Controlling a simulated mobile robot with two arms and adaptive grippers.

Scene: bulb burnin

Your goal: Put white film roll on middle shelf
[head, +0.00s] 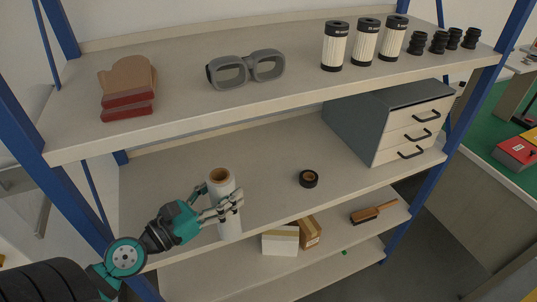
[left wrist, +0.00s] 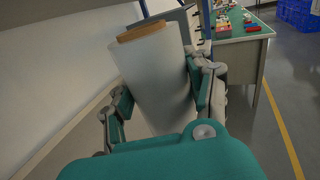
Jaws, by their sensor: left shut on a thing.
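The white film roll (head: 229,218) is upright, with a brown core showing at its top, at the front left of the middle shelf (head: 265,160) in the head view. I cannot tell whether its base touches the shelf, as its lower end shows over the shelf's front edge. My left gripper (head: 224,203) is shut around the roll, coming from the left. In the left wrist view the roll (left wrist: 158,75) stands between the fingers, slightly tilted in the picture. My right gripper is in neither view.
On the middle shelf are a black tape roll (head: 308,179) and a grey drawer cabinet (head: 390,120). The upper shelf holds goggles (head: 246,68), filters (head: 335,46) and a brown and red item (head: 128,88). Below are boxes (head: 281,241) and a brush (head: 374,212). The middle shelf's centre is largely clear.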

